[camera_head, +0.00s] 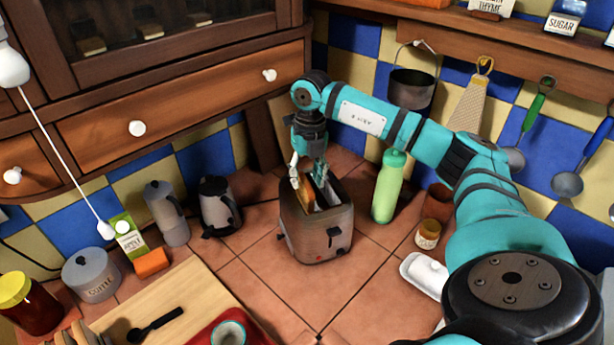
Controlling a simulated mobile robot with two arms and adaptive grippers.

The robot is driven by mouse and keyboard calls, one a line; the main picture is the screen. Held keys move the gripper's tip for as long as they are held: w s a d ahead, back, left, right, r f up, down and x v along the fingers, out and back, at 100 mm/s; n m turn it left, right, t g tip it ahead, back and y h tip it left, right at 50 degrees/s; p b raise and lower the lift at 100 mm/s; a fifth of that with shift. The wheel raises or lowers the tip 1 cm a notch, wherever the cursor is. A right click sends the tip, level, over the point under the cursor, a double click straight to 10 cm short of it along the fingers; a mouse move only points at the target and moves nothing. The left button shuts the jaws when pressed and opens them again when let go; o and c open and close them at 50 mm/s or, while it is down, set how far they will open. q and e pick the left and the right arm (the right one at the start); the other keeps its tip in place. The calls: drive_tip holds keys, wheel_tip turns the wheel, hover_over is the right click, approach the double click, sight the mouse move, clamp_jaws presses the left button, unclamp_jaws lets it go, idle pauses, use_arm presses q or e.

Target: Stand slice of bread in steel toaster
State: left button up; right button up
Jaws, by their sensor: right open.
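The steel toaster (315,236) stands on the tiled counter in the middle of the view, with its slots facing up. A slice of bread (306,194) stands upright in the toaster's left slot, its top edge showing above the rim. My right gripper (308,182) is open just above the toaster, with its fingers around the top of the bread. I cannot tell if a finger touches the slice. My left gripper is not in view.
A green bottle (388,188) stands close right of the toaster, with a small jar (428,235) and a white butter dish (425,274) nearby. A kettle (219,206) stands to the left. A cutting board (165,300) lies front left.

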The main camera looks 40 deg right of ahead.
wheel_tip(320, 180, up, 12)
drive_tip(key=shift+d, duration=0.25)
drive_tip(key=shift+f, duration=0.15)
idle(0.6)
